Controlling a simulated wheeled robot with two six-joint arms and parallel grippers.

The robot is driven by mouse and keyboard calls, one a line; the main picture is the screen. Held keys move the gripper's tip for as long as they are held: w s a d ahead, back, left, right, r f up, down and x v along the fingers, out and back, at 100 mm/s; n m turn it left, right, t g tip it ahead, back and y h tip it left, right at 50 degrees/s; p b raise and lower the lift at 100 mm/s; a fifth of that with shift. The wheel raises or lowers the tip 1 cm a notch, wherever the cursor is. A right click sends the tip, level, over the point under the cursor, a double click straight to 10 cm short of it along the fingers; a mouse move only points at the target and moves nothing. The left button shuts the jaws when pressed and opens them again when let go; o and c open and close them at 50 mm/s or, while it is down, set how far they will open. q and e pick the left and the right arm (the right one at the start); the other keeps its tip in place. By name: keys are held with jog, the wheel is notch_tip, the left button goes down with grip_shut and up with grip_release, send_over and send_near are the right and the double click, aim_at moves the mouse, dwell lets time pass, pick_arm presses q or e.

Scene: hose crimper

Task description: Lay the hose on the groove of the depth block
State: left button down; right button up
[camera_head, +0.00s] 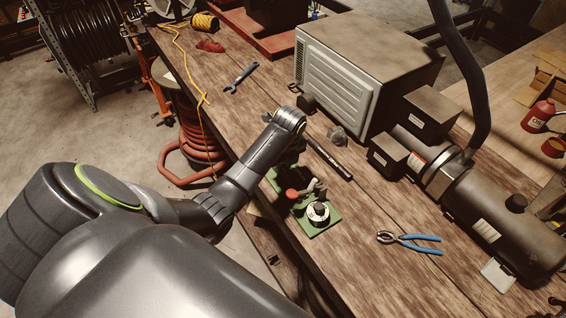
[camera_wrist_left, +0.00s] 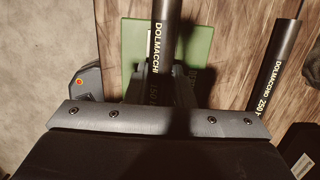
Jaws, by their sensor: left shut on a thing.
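A black hose (camera_wrist_left: 166,40) with pale lettering runs up from my left gripper (camera_wrist_left: 158,88) in the left wrist view, and the gripper is shut on it. The held hose lies over a green plate (camera_wrist_left: 200,45) in that view; I cannot tell whether they touch. In the head view my left gripper (camera_head: 294,150) is over the far end of a green base (camera_head: 328,226) on the bench, mostly hidden by my arm. The depth block's groove cannot be made out. My right gripper is in neither view.
A second black hose (camera_head: 331,159) lies on the wooden bench beside the green base. A red knob (camera_head: 292,194) and a round fitting (camera_head: 318,212) stand on the base. Blue-handled pliers (camera_head: 410,241) lie to the right. A large grey machine (camera_head: 365,65) stands behind.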

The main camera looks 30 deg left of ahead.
pick_arm(q)
jog(key=shift+f, duration=0.5)
dwell(1.4)
jog(key=c, duration=1.2)
grip_release()
jog(key=shift+o, duration=0.2)
jog(key=shift+r, duration=4)
